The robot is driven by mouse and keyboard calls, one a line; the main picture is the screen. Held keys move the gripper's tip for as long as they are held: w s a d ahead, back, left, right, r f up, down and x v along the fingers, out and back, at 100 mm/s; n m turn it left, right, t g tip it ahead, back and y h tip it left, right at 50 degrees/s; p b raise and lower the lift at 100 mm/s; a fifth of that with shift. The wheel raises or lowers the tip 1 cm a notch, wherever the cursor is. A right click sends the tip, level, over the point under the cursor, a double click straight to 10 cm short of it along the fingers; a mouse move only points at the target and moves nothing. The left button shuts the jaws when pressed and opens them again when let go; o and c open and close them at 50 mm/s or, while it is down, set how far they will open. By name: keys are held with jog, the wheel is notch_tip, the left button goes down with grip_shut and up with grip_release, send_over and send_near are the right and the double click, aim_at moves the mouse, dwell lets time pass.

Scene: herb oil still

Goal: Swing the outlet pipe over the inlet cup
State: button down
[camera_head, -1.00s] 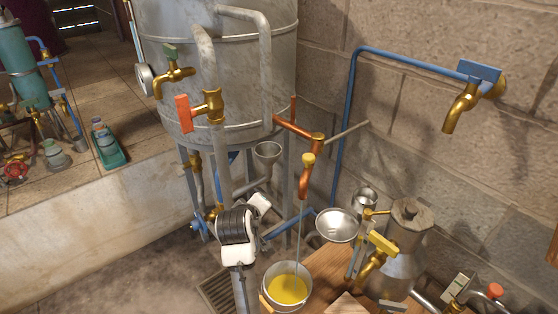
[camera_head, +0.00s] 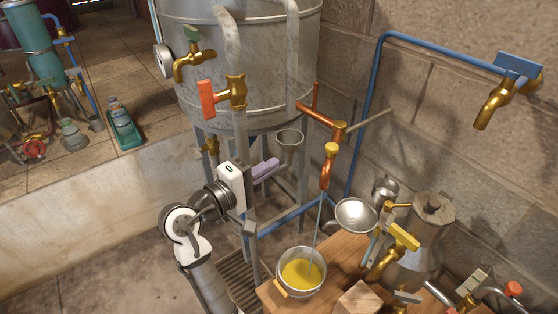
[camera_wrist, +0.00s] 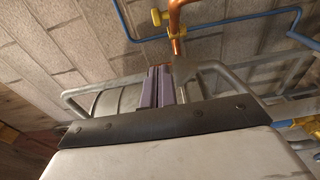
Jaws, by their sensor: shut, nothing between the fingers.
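The copper outlet pipe (camera_head: 326,170) hangs from a brass-jointed copper arm (camera_head: 320,116) beside the tank, with a thin grey rod (camera_head: 368,121) sticking out to the right. A thin stream runs from its mouth into a bucket of yellow liquid (camera_head: 301,272). The grey funnel-shaped inlet cup (camera_head: 289,143) stands left of the pipe, apart from it. My gripper (camera_head: 275,163) is shut and empty, its purple fingers just below and left of the cup, apart from the pipe in the picture. In the wrist view the shut fingers (camera_wrist: 157,87) point toward the copper pipe (camera_wrist: 176,28).
The metal tank (camera_head: 240,65) stands on legs behind my gripper. A wooden table (camera_head: 330,262) holds the bucket, a strainer bowl (camera_head: 356,214) and a metal can (camera_head: 428,235). A blue wall pipe (camera_head: 374,110) runs behind. A grated floor drain (camera_head: 232,280) lies below.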

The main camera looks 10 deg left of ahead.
aim_at(333, 150)
jog(key=s+d+p+x, duration=0.1)
jog(key=d+p+x, duration=0.1)
jog(key=x, duration=0.9)
jog(key=shift+s+p, duration=0.3)
jog(key=shift+p, duration=0.3)
jog(key=shift+d, duration=0.35)
